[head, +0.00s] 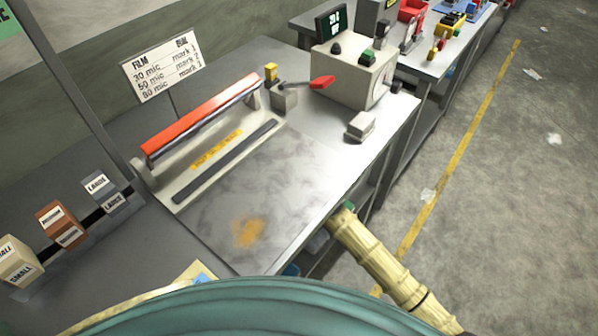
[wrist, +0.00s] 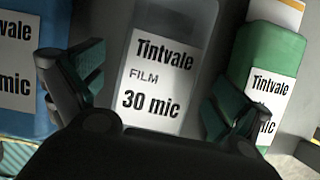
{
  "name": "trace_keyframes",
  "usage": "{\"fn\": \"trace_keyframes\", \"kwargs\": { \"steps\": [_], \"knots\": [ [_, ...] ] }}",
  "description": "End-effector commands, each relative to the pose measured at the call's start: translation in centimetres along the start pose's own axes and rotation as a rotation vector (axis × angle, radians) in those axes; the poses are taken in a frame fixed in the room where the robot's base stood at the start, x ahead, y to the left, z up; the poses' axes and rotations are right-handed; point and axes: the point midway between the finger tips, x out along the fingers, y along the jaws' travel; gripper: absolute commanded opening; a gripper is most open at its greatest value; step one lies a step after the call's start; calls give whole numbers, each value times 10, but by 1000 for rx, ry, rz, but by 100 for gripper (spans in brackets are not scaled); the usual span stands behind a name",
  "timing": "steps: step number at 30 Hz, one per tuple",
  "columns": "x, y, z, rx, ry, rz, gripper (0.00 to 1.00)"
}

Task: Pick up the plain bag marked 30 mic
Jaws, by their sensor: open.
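The plain grey bag (wrist: 174,22) fills the middle of the wrist view. Its white label reads "Tintvale FILM 30 mic". My gripper (wrist: 152,88) is open, with one teal-padded finger on each side of this bag in the picture. I cannot tell whether the fingers touch it. The lower end of the bag is hidden behind my gripper. The bag and my gripper do not show in the head view.
A blue bag (wrist: 60,28) stands left and a green one (wrist: 272,52) right, both labelled, close beside the fingers. In the head view, a steel bench (head: 300,185) carries a red-handled sealer (head: 205,115), a gauge box (head: 350,75) and a film sign (head: 163,67).

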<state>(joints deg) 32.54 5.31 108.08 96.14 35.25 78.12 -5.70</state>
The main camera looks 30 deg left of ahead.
Motion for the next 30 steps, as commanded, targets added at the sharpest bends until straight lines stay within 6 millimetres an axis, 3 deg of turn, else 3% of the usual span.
{"fn": "trace_keyframes", "kwargs": {
  "steps": [6, 14, 15, 22, 30],
  "knots": [
    [17, 0, 1, 0, -1, 0, 100],
    [19, 0, 0, -1, -1, 0, 100],
    [19, 0, 0, -1, -1, 0, 98],
    [19, 0, 0, -1, -1, 0, 56],
    [19, 0, 0, -1, -1, -1, 54]
  ]
}}
